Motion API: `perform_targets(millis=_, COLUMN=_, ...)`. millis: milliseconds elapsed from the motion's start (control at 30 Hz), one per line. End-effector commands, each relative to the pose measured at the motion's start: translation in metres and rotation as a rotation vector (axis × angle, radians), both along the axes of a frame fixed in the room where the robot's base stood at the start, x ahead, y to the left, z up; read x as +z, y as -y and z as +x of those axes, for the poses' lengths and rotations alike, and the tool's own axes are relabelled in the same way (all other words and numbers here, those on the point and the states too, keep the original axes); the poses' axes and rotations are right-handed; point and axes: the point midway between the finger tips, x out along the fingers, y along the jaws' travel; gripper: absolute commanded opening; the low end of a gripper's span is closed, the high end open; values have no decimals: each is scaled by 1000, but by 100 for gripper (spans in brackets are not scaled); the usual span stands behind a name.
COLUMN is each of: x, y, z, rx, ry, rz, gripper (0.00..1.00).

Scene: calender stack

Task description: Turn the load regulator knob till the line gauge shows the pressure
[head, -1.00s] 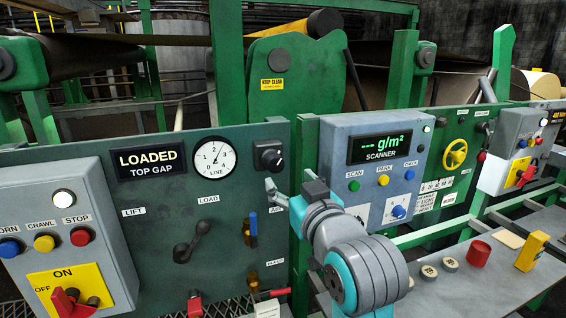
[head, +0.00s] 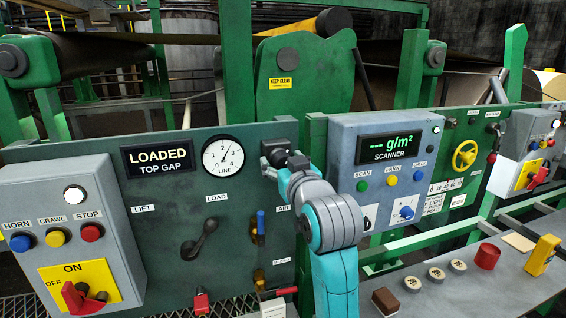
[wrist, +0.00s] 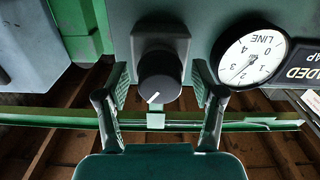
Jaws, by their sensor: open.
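The regulator knob (head: 278,146) is black, on a square mount right of the line gauge; my gripper partly hides it in the head view. In the wrist view, which is upside down, the knob (wrist: 159,78) shows a white pointer mark and lies between my open fingers. My gripper (head: 276,158) is at the knob; the fingers (wrist: 160,100) are on either side, with gaps visible. The round white line gauge (head: 223,156) has its needle pointing up and slightly right, around 2 to 3. The gauge also shows in the wrist view (wrist: 249,59).
The panel carries a LOADED display (head: 158,158), a black load lever (head: 198,240) and a blue-handled air valve (head: 261,226). A grey scanner box (head: 385,165) stands close right of my arm. A bench (head: 450,290) with small items is at lower right.

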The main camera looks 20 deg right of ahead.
Motion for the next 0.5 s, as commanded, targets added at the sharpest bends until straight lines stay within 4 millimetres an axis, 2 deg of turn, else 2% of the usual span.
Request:
perform_targets(millis=33, x=0, y=0, z=0, rx=0, ry=0, rz=0, gripper=68)
perform_targets(millis=267, x=0, y=0, z=0, rx=0, ry=0, rz=0, gripper=10)
perform_targets(millis=300, x=0, y=0, z=0, rx=0, ry=0, rz=0, gripper=7)
perform_targets(millis=500, x=0, y=0, z=0, rx=0, ry=0, rz=46, gripper=7)
